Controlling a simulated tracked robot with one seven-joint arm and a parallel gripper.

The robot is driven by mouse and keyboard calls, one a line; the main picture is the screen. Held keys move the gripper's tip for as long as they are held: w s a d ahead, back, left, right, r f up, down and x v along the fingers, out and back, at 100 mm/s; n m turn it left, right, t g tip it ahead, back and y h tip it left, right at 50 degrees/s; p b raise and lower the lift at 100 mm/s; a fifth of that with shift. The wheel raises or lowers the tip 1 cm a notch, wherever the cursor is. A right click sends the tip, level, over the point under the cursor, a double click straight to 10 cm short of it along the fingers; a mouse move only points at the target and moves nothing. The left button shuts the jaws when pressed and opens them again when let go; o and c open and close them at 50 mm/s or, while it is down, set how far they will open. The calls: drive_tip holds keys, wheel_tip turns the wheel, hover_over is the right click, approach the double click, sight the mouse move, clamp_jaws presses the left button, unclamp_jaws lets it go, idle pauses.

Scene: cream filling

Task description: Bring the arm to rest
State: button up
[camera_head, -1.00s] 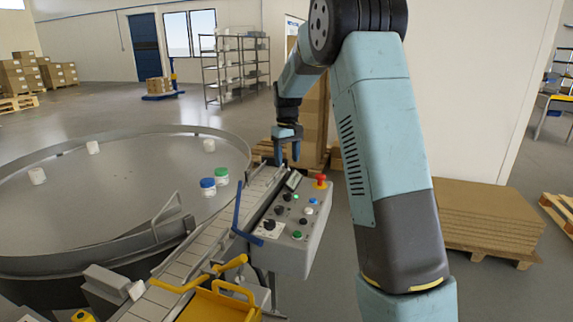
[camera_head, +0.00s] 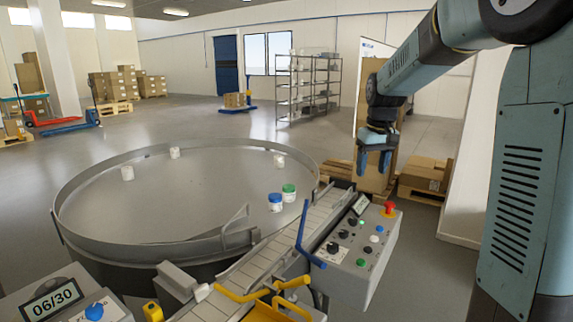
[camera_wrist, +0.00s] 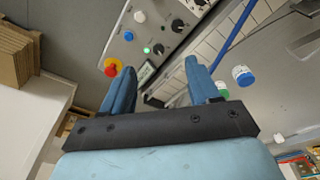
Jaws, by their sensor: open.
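My gripper (camera_head: 374,161) hangs pointing down beyond the far end of the control panel, apart from everything around it. Its two blue fingers are spread with nothing between them. In the wrist view my gripper (camera_wrist: 160,88) is also open and empty, with part of the control panel and conveyor showing past the fingertips. My arm comes in from the right side of the head view, bent at the elbow.
A control panel (camera_head: 345,262) with a red stop button (camera_head: 388,209) stands beside the conveyor (camera_head: 262,262). A round turntable (camera_head: 190,205) holds blue-lidded (camera_head: 275,202) and green-lidded (camera_head: 289,193) jars and several white ones. Cardboard boxes (camera_head: 424,174) stand behind my gripper.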

drive_tip(key=s+r+m+t, duration=0.2)
drive_tip(key=s+t, duration=0.2)
drive_tip(key=s, duration=2.6)
drive_tip(key=shift+s+a+m, duration=0.2)
drive_tip(key=shift+s+m, duration=0.1)
drive_tip(key=shift+s, duration=0.05)
